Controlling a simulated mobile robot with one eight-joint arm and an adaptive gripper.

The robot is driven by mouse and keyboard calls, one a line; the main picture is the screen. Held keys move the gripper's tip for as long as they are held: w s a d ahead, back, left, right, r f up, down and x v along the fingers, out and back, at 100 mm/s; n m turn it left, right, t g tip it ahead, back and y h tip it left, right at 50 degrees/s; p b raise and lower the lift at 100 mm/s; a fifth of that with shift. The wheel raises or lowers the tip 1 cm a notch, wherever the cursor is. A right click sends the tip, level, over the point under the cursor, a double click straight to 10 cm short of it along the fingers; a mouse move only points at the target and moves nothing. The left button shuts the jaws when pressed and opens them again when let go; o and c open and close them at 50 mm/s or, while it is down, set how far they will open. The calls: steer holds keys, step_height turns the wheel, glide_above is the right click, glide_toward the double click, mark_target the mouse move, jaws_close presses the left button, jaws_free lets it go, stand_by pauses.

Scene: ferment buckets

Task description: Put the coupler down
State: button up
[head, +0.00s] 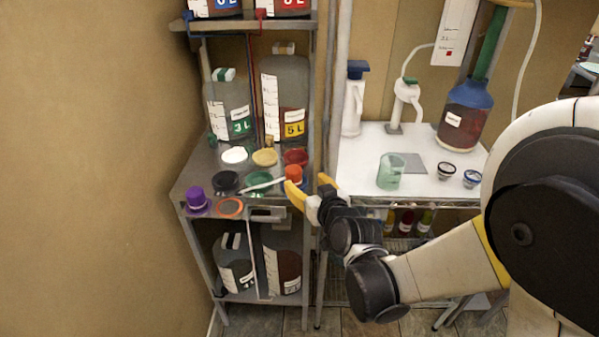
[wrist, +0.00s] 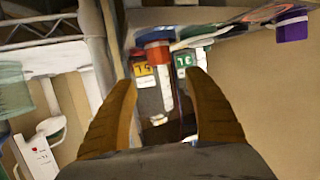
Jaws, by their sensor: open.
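A small orange-red cylindrical piece (head: 294,173), which may be the coupler, stands at the front right of the shelf top, among lids and caps. It also shows in the wrist view (wrist: 156,36), at the shelf edge, beyond my fingertips and roughly in line with the gap between them. My gripper (head: 306,181) has its yellow fingers spread, at the shelf's front right corner close to the orange piece. In the wrist view my gripper (wrist: 162,80) is open with nothing between its fingers. I cannot tell whether a finger touches the piece.
The metal shelf (head: 185,187) holds a purple cap (head: 196,199), an orange ring (head: 230,207), several lids, a 3 L bucket (head: 228,105) and a 5 L bucket (head: 284,92). To the right, a white table (head: 365,140) bears a green beaker (head: 391,171) and a large bottle (head: 464,117).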

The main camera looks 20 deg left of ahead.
steer(key=shift+s+d+r, duration=0.2)
steer(key=shift+s+d, duration=0.25)
steer(key=shift+s, duration=0.1)
steer(key=shift+d, duration=0.1)
steer(key=s+d+r+m+g+h, duration=0.1)
steer(key=s+d+r+m+h, duration=0.15)
steer(key=d, duration=0.55)
steer(key=s+d+r+m+g+h, duration=0.15)
steer(key=s+d, duration=0.25)
steer(key=d, duration=0.5)
steer(key=s+d+r+m+h, duration=0.15)
steer(key=s+d, duration=0.25)
steer(key=d, duration=0.4)
steer(key=s+d+f+m+g+h, duration=0.1)
steer(key=s+d+g+h, duration=0.1)
steer(key=s+d, duration=0.6)
steer(key=s+h, duration=0.1)
steer(key=s, duration=0.1)
steer(key=shift+s+d+m, duration=0.35)
steer(key=shift+s+d, duration=0.05)
steer(key=shift+f, duration=0.1)
